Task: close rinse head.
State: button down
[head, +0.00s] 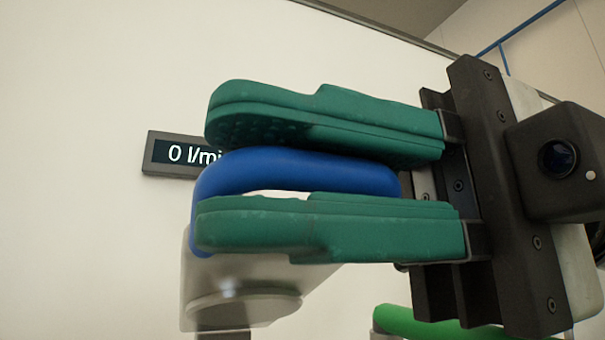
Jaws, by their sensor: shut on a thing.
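My gripper (255,168) reaches in from the right, with one green padded finger above the other. A blue curved handle (300,172) lies between the two fingers, and they are shut on it. The handle bends down at its left end toward a pale grey metal fitting (240,287) below. The lower finger hides part of the handle and the top of the fitting. I cannot tell which of these parts is the rinse head.
A green curved bar (415,322) shows at the bottom right, below my gripper. A blue pipe (520,30) runs at the top right. The wall on the left is clear.

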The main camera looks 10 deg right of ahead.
jog(key=c, duration=1.1)
grip_release()
jog(key=shift+c, duration=0.2)
jog(key=shift+w, duration=0.1)
jog(key=v, duration=1)
jog(key=shift+d, duration=0.4)
jog(key=shift+w, duration=0.1)
